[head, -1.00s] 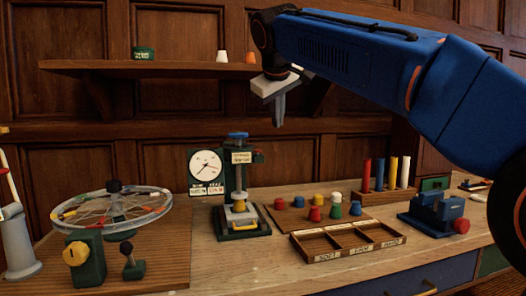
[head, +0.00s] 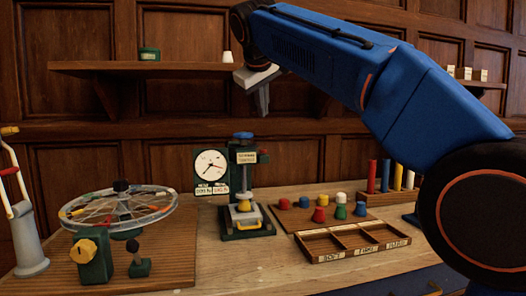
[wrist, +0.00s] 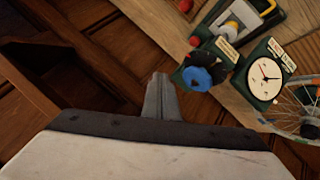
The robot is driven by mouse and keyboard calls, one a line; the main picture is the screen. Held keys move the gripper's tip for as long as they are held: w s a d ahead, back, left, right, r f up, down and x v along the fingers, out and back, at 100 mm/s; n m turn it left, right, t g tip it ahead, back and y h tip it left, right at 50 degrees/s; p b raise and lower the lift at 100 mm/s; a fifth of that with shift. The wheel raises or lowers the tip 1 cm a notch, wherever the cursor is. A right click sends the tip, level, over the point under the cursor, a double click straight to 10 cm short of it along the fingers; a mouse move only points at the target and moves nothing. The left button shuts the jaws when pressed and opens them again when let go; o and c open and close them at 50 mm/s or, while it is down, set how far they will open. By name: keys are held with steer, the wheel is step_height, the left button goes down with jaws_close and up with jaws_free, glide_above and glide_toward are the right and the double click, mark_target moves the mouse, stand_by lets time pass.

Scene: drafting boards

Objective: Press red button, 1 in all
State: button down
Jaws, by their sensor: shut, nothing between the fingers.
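A green test stand (head: 246,215) with a white dial and a blue top knob (head: 243,135) stands on the bench. A small red part (head: 264,157), which looks like the red button, sits at the right of its upper head. In the wrist view the red part (wrist: 194,41) shows beside the blue knob (wrist: 203,72). My gripper (head: 264,112) is shut and empty, pointing down, above and slightly right of the stand's head and apart from it. Its closed fingers (wrist: 160,80) also show in the wrist view.
A wooden shelf (head: 150,68) runs along the wall behind my gripper. A spoked wheel (head: 118,208) stands left of the stand. Coloured pegs on a board (head: 372,204) and a divided tray (head: 320,247) lie to the right.

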glide_above(263, 156)
steer(key=shift+w+a+f, duration=0.1)
steer(key=shift+w+f, duration=0.05)
steer(key=shift+f, duration=1.9)
steer(key=shift+w+f, duration=0.15)
steer(key=shift+f, duration=1.85)
steer(key=shift+f, duration=0.15)
steer(key=shift+f, duration=0.3)
steer(key=shift+f, duration=0.85)
steer(key=shift+r, duration=0.15)
steer(key=shift+w+a+r, duration=0.1)
steer(key=shift+r, duration=1.15)
steer(key=shift+r, duration=2.5)
